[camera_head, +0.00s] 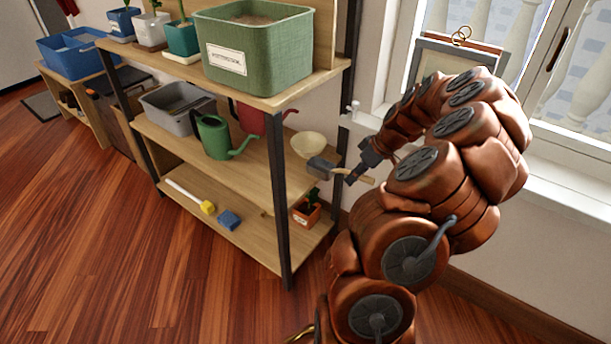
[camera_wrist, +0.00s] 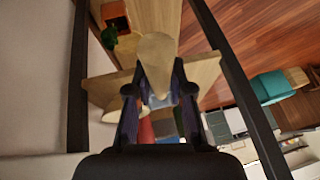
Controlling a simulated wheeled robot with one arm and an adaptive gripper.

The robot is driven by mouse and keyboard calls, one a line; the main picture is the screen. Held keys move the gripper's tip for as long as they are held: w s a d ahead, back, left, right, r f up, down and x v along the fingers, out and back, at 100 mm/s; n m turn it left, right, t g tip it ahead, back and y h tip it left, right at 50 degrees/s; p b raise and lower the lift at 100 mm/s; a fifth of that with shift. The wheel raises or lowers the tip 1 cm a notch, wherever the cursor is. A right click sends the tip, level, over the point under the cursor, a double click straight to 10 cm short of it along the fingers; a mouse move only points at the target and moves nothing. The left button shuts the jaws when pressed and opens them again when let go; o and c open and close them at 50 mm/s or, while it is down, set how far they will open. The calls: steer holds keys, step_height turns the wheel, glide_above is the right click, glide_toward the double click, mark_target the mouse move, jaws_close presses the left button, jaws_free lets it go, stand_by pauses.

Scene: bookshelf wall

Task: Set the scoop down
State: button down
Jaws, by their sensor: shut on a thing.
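The scoop has a grey head (camera_head: 318,167) and a pale wooden handle (camera_head: 366,179). My gripper (camera_head: 356,174) is shut on the handle in the head view. The scoop is held roughly level at the right end of the middle shelf (camera_head: 260,160), in front of a cream bowl (camera_head: 308,145). I cannot tell whether the scoop touches the shelf. The scoop head is mostly hidden there.
A green watering can (camera_head: 214,138), a red can (camera_head: 250,118) and a grey tub (camera_head: 177,107) share the middle shelf. A dark post (camera_head: 279,200) stands at the shelf's front corner. Below are a potted plant (camera_head: 306,210) and a blue block (camera_head: 229,220).

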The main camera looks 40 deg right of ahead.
steer(key=w+a, duration=0.2)
steer(key=w, duration=0.1)
steer(key=w+a+b, duration=0.1)
steer(key=w+a, duration=0.1)
steer(key=w, duration=0.1)
steer(key=w+a+b, duration=0.1)
steer(key=w+a, duration=0.2)
steer(key=w, duration=0.1)
steer(key=shift+f+b, duration=0.75)
steer(key=shift+f, duration=1.1)
steer(key=c, duration=1)
jaws_free()
steer(key=shift+c, duration=0.2)
steer(key=p, duration=0.4)
glide_toward(313, 168)
steer(key=shift+s+a, duration=0.25)
steer(key=shift+s, duration=0.25)
steer(key=shift+s+a, duration=0.2)
steer(key=shift+s, duration=0.35)
